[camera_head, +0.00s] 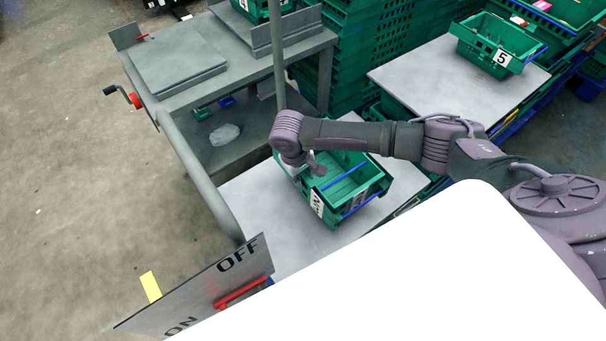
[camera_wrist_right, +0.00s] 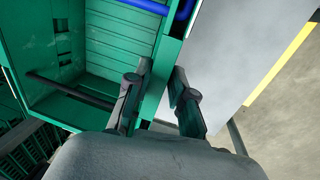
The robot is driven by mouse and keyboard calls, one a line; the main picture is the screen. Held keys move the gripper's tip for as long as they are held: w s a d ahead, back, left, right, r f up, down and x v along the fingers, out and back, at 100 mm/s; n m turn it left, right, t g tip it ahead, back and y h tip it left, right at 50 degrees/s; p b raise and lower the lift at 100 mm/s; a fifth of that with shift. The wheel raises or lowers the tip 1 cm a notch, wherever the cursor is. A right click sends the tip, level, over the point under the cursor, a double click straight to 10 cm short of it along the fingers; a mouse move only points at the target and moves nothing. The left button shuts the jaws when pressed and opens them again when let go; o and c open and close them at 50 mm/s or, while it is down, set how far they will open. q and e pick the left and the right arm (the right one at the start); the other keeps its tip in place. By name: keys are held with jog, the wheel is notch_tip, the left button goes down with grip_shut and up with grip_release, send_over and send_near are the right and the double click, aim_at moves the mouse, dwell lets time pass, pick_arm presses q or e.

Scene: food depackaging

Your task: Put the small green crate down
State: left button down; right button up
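The small green crate (camera_head: 349,195) is open at the top and looks empty, with blue bars and number labels on its near side. It is over the grey tabletop (camera_head: 290,239); I cannot tell if its base touches. My right gripper (camera_head: 319,171) is at the crate's left wall. In the right wrist view my right gripper (camera_wrist_right: 162,75) has one finger inside the crate (camera_wrist_right: 118,50) and one outside, shut on the wall's rim. The right forearm hides part of the crate's far side. My left gripper is not in view.
A grey metal workbench (camera_head: 185,85) stands at the upper left. Another green crate labelled 5 (camera_head: 497,46) sits on a pale table (camera_head: 436,79) at the upper right. Stacked green crates (camera_head: 350,60) stand behind. An ON/OFF plate (camera_head: 200,295) with a red handle is in front.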

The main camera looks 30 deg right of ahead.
jog(key=o, duration=0.3)
jog(key=shift+o, duration=0.2)
notch_tip(320, 180, up, 12)
jog(key=a, duration=0.2)
jog(key=shift+s, duration=0.15)
dwell(0.5)
